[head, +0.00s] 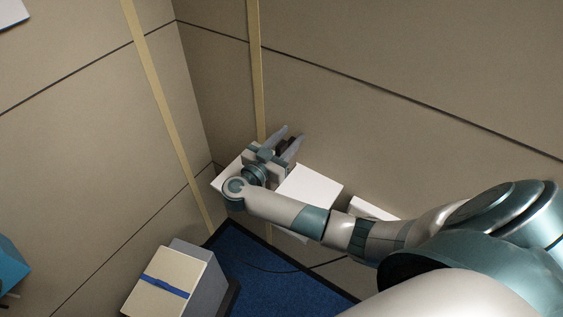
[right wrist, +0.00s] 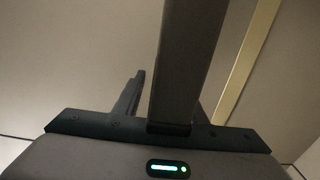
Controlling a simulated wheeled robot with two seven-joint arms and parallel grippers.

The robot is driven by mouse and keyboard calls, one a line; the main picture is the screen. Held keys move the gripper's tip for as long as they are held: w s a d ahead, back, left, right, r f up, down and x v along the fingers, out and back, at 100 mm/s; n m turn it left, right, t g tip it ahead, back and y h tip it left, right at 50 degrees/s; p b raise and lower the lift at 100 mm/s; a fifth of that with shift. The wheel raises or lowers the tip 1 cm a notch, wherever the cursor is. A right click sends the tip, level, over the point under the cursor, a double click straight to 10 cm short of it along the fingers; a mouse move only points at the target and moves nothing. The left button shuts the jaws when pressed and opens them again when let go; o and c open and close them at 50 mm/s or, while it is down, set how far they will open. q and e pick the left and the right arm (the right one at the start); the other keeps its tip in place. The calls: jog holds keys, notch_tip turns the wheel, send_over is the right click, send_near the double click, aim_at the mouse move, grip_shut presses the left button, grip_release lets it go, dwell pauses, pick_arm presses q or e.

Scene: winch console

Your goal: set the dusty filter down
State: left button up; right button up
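My right gripper (head: 288,141) is raised near the wall, above and behind white flat surfaces. A dark block, which I take for the dusty filter (head: 285,147), sits between its two grey fingers. In the right wrist view a long dark bar, apparently the same filter (right wrist: 185,60), rises from between the fingers at the palm and runs out of the top of the picture. It hides most of one finger. I see no dust detail on it. My left gripper is not in view.
White flat-topped surfaces (head: 312,187) lie below my right wrist, with another white piece (head: 373,210) to the right. A pale box with a blue band (head: 165,283) stands at lower left. Blue floor (head: 262,277) shows between. A teal shape (head: 10,268) is cut off at the left edge.

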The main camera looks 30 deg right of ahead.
jog(key=shift+c, duration=0.4)
grip_shut()
jog(key=shift+a+r+b, duration=0.15)
jog(key=shift+b, duration=0.4)
jog(key=shift+r, duration=0.4)
notch_tip(320, 180, up, 5)
jog(key=b, duration=0.2)
jog(key=shift+s+r+b, duration=0.1)
jog(key=shift+b, duration=0.3)
jog(key=b+v, duration=0.6)
jog(key=v, duration=1.3)
jog(key=shift+a+r, duration=0.3)
jog(key=shift+a, duration=0.05)
jog(key=shift+s, duration=0.15)
